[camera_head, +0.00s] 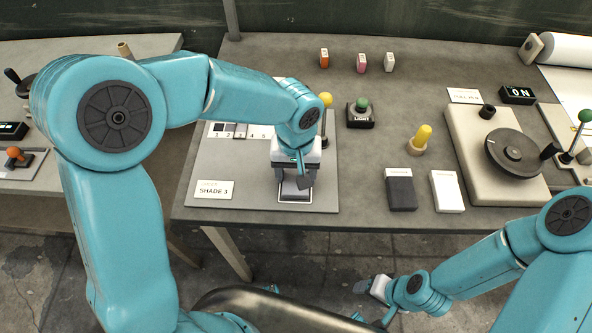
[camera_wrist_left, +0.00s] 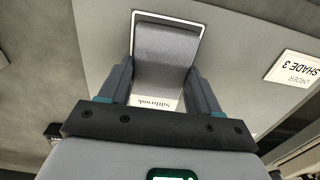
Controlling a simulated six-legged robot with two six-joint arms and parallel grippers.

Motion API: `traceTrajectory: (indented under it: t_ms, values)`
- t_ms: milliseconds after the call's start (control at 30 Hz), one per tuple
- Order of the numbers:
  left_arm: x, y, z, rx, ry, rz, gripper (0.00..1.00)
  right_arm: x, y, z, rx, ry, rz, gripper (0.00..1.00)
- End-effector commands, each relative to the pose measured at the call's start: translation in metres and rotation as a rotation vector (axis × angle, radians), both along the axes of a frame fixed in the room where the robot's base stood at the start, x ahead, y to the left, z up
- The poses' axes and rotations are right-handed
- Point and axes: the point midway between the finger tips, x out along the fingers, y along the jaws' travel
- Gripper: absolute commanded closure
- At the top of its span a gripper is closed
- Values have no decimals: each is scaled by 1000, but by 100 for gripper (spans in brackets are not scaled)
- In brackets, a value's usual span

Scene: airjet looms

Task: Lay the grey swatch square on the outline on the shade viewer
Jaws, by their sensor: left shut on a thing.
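The grey swatch (camera_wrist_left: 165,55), with a pale printed strip at its near end, is between the fingers of my left gripper (camera_head: 294,181). In the wrist view my left gripper (camera_wrist_left: 163,88) is shut on its sides. The swatch lies over the white-edged outline (camera_wrist_left: 170,16) on the shade viewer (camera_head: 240,178), its far edge roughly parallel to the outline's. I cannot tell whether it touches the board. The near part of the outline is hidden in the wrist view. My right gripper (camera_head: 371,287) is low in front of the table, away from the swatch; its jaw opening is unclear.
A dark swatch (camera_head: 400,190) and a white swatch (camera_head: 447,192) lie right of the viewer. A yellow-topped lever (camera_head: 325,102) stands close behind my left wrist. A green-button LIGHT box (camera_head: 361,113) and a yellow peg (camera_head: 420,138) stand to its right.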

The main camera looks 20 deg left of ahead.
Motion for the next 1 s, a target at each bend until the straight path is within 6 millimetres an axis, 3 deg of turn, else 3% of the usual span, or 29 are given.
traceTrajectory:
  t_ms: [333, 367, 400, 433, 767, 867, 1000]
  values:
    - [0, 0, -5, 0, -1, 0, 68, 0, 0, -5, 0, 0, 0, 44]
    - [0, 0, -3, 0, -1, 0, 31, 0, 0, -4, 0, 0, 0, 44]
    - [0, 0, -3, 0, -1, 0, 18, 0, 0, -3, 0, 0, 0, 44]
    - [0, 0, -3, 0, -1, 0, 12, 0, 0, -3, 0, 0, 0, 44]
    - [0, 0, 1, 0, -1, 0, 12, 0, 0, 1, 0, 0, 0, 44]
    - [2, 0, 12, 0, -6, 0, 12, 0, 0, 1, 0, 0, 0, 44]
    - [2, 0, 44, -2, -9, 1, 12, 0, 0, 2, 0, 0, 0, 44]
